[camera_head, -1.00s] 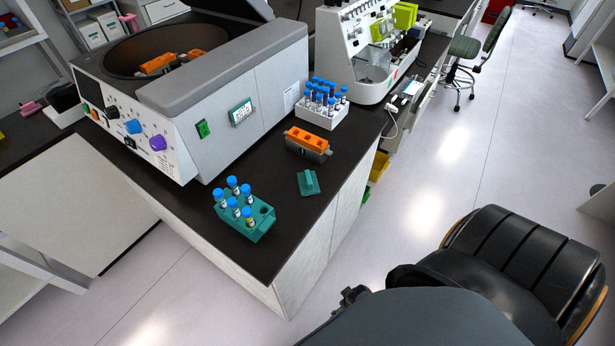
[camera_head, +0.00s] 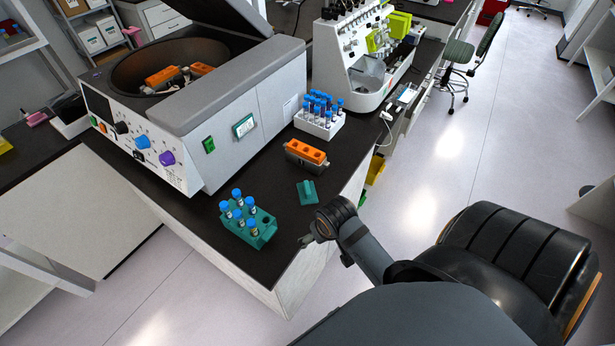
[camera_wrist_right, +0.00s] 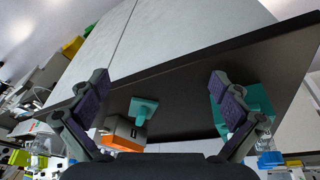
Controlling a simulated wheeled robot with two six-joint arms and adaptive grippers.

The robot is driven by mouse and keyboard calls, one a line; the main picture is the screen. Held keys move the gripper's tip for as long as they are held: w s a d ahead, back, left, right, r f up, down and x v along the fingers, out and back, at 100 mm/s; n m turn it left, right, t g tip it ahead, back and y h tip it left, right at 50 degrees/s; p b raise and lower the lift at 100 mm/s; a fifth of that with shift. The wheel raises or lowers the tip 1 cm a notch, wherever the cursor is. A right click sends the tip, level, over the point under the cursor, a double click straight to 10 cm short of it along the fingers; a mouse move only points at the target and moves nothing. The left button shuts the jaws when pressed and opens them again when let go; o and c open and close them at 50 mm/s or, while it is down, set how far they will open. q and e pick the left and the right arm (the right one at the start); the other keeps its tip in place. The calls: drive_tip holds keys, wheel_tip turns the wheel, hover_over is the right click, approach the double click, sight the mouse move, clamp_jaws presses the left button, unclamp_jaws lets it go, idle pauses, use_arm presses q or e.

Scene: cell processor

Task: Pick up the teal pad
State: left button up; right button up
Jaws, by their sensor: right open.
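The teal pad (camera_head: 307,192) is a small flat teal piece with a raised grip, lying on the dark bench top near its right edge. In the right wrist view the teal pad (camera_wrist_right: 143,109) lies between the fingers' lines, beyond them. My right gripper (camera_head: 306,240) is at the bench's front right edge, nearer the camera than the pad and apart from it. In its wrist view the right gripper (camera_wrist_right: 163,95) is open, with nothing between the fingers. My left gripper is not in view.
A teal rack (camera_head: 262,233) with several blue-capped tubes stands left of the pad. An orange-topped block (camera_head: 306,152) sits just behind it. A white tube rack (camera_head: 318,128) and a large centrifuge (camera_head: 225,100) stand farther back. Bare bench surrounds the pad.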

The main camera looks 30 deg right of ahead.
sight(307, 187)
drive_tip(key=w+d+r+m, duration=0.1)
drive_tip(key=w+m, duration=0.2)
drive_tip(key=w+d+m+g, duration=0.1)
drive_tip(key=w+m, duration=0.2)
drive_tip(key=m, duration=0.1)
drive_tip(key=w+r+m+g, duration=0.1)
drive_tip(key=w+m, duration=0.3)
drive_tip(key=shift+d+r+h, duration=0.3)
drive_tip(key=shift+d+r, duration=0.05)
drive_tip(key=shift+d, duration=0.05)
drive_tip(key=w+d+r+m+g, duration=0.2)
drive_tip(key=w+r+m, duration=0.2)
drive_tip(key=w+m, duration=0.45)
drive_tip(key=shift+m, duration=0.85)
drive_tip(key=f+b, duration=0.3)
drive_tip(key=s+d+f+b, duration=0.1)
drive_tip(key=f+b, duration=0.2)
drive_tip(key=b, duration=0.1)
drive_tip(key=f+b, duration=0.1)
drive_tip(key=f, duration=0.1)
drive_tip(key=d+f+b, duration=0.1)
drive_tip(key=f+b, duration=0.1)
drive_tip(key=shift+w+b, duration=0.1)
drive_tip(key=shift+b, duration=0.2)
drive_tip(key=shift+r, duration=0.2)
drive_tip(key=c, duration=1.5)
drive_tip(key=shift+p, duration=0.3)
